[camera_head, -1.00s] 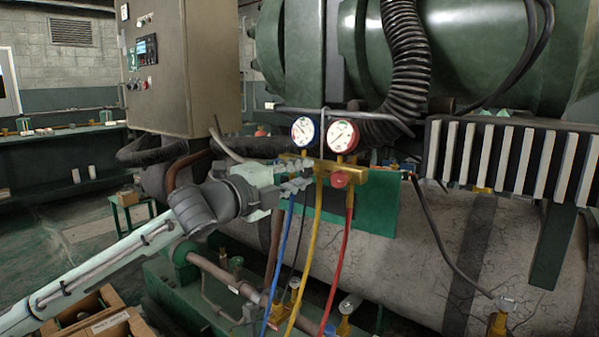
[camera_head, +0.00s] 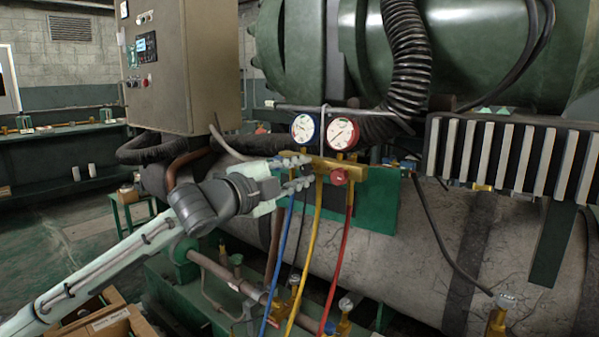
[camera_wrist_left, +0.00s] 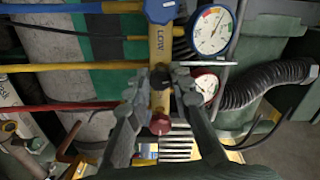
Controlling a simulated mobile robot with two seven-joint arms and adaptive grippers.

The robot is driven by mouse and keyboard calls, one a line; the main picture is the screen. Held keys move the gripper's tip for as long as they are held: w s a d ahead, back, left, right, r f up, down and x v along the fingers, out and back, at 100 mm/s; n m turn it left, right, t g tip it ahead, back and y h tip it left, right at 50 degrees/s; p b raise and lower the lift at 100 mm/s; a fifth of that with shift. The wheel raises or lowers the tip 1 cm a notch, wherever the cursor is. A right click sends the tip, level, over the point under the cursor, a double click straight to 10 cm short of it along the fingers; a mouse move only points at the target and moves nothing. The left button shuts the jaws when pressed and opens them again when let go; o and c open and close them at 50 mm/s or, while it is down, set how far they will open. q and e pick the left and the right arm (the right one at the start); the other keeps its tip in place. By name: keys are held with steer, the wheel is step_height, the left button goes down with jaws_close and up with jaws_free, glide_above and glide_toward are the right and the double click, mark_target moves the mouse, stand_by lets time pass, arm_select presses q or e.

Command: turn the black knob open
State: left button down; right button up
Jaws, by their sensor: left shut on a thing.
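The brass gauge manifold (camera_head: 352,172) has a blue-rimmed gauge (camera_head: 305,128), a red-rimmed gauge (camera_head: 342,133) and a red knob (camera_head: 339,178). In the left wrist view, the black knob (camera_wrist_left: 160,125) sits on the brass body, between a blue knob (camera_wrist_left: 160,10) and the red knob (camera_wrist_left: 150,150). My left gripper (camera_head: 303,172) is at the manifold's left part, one finger above the other; its fingers (camera_wrist_left: 172,80) flank the black knob and are shut on it. The finger contact is partly hidden. My right gripper is not in view.
Blue (camera_head: 283,245), yellow (camera_head: 310,245) and red (camera_head: 341,255) hoses hang below the manifold. A black corrugated hose (camera_head: 407,60) runs behind the gauges. A grey cabinet (camera_head: 180,80) stands at left, and open cardboard boxes (camera_head: 118,320) lie low in front.

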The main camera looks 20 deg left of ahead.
arm_select(q)
steer(key=c, duration=1.3)
jaws_free()
steer(key=shift+v, duration=5.95)
